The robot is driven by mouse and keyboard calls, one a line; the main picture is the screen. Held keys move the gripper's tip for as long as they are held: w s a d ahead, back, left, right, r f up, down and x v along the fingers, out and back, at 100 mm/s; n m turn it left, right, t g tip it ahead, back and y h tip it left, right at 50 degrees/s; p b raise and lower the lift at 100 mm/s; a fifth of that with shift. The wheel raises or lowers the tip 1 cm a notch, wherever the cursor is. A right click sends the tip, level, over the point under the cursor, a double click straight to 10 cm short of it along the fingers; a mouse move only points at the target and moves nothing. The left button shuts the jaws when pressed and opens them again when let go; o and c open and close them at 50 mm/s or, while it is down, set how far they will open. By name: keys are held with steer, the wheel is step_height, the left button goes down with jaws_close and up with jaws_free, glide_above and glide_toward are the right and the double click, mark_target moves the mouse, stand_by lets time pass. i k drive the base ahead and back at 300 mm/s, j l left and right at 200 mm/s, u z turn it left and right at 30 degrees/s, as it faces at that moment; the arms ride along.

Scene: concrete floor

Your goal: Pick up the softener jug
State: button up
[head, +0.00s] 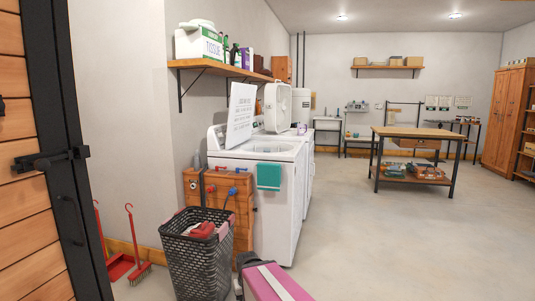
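No softener jug can be named for certain at this size. A small pale container with some purple (302,129) stands on top of the white machines, beside a white box fan (278,106). A purple container (247,59) stands on the wall shelf, at the right of dark and green bottles (235,55). Either could be a jug; their labels are too small to read. My gripper does not show.
A white washer (275,215) stands by the left wall under the wall shelf (220,67). A black basket (197,260) and wooden crate (243,220) stand before it. A wooden door (28,180) is at the left. Floor (400,250) is clear toward the worktable (415,132).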

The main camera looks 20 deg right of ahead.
mark_target(300, 127)
steer(key=i+l+z, duration=0.95)
steer(key=l, duration=0.15)
steer(key=i+l+z, duration=0.3)
steer(key=i+z, duration=0.7)
steer(key=i+u, duration=0.15)
steer(key=i, duration=0.35)
steer(key=i+u, duration=0.2)
steer(key=i, duration=0.25)
steer(key=i+l+u, duration=0.15)
steer(key=i, duration=0.35)
steer(key=i+l+u, duration=0.2)
steer(key=i, duration=0.25)
